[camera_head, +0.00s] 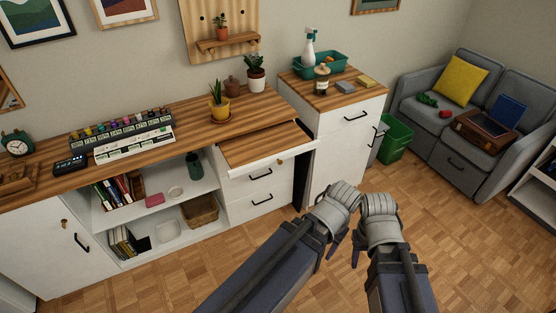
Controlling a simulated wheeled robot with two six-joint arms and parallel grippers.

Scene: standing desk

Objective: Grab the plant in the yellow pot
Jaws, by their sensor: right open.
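A white-potted plant (255,75) and a small brown jar (232,87) stand behind the yellow pot. A wooden-topped drawer (262,146) juts out to its right. A taller cabinet (345,125) stands farther right. The floor (180,285) in front is clear.

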